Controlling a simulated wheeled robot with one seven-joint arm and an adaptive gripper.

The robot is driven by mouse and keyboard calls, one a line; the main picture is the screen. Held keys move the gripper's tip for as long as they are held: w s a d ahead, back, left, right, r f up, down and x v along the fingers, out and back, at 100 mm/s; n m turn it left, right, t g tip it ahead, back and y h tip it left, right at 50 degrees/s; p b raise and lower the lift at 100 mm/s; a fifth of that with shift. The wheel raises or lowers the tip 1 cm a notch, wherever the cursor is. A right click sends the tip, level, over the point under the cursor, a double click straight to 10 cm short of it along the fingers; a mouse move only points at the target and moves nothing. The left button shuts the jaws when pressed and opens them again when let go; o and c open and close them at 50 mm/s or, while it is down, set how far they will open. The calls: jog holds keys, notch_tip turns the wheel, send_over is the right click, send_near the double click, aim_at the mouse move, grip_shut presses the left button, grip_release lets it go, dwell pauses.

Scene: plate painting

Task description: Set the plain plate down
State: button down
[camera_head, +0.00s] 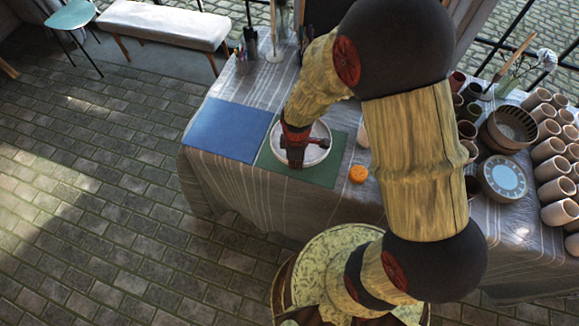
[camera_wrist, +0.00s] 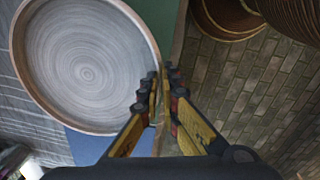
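The plain plate (camera_head: 318,131) is a pale round plate with a raised rim, over the green mat (camera_head: 318,178) on the table. It also shows large in the wrist view (camera_wrist: 85,70), with an unpainted swirled surface and a brownish rim. My gripper (camera_head: 297,155) covers part of the plate in the head view. In the wrist view its fingers (camera_wrist: 162,85) are close together at the plate's right rim and appear closed on it. I cannot tell whether the plate's underside touches the mat.
A blue mat (camera_head: 228,130) lies left of the green mat. An orange round object (camera_head: 358,174) sits to the right. A blue-patterned plate (camera_head: 503,178), a bowl (camera_head: 510,127) and several stacked cups (camera_head: 549,150) fill the table's right side.

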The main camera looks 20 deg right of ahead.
aim_at(289, 170)
jog(key=f, duration=0.1)
jog(key=w+a+f, duration=0.1)
jog(key=w+f, duration=0.1)
jog(key=shift+a+b, duration=0.3)
jog(key=shift+b, duration=0.1)
jog(key=shift+w+f+b, duration=0.2)
jog(key=shift+f+b, duration=0.4)
jog(key=shift+f, duration=1)
jog(key=shift+f, duration=0.2)
jog(key=c, duration=2)
grip_release()
jog(key=shift+s, duration=0.1)
jog(key=shift+c, duration=0.2)
